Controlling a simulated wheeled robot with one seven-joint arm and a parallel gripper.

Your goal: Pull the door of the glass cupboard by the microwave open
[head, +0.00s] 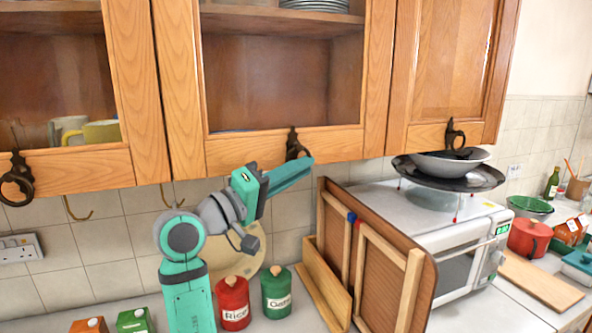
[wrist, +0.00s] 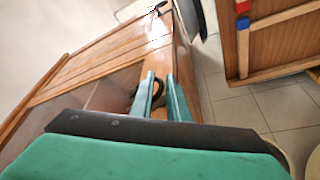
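The glass cupboard door (head: 180,75) beside the microwave has a wooden frame around a pane and looks shut, flush with its neighbours. Its dark ring handle (head: 295,143) hangs at the lower right of the frame. My gripper (head: 303,167) is at the handle, its fingers pointing right and partly covering the handle's lower part. In the wrist view my two teal fingers stand apart with a gap between them, and the dark handle (wrist: 158,86) shows in and behind that gap. I cannot tell whether a finger touches it. The microwave (head: 462,240) stands at the right.
A wooden rack (head: 361,262) stands on the counter below and right of my gripper. A pan (head: 403,172) with a bowl sits above the microwave. Red (head: 232,302) and green (head: 276,292) canisters stand below my arm. Another glass door (head: 88,177) is at the left, a solid one (head: 455,60) at the right.

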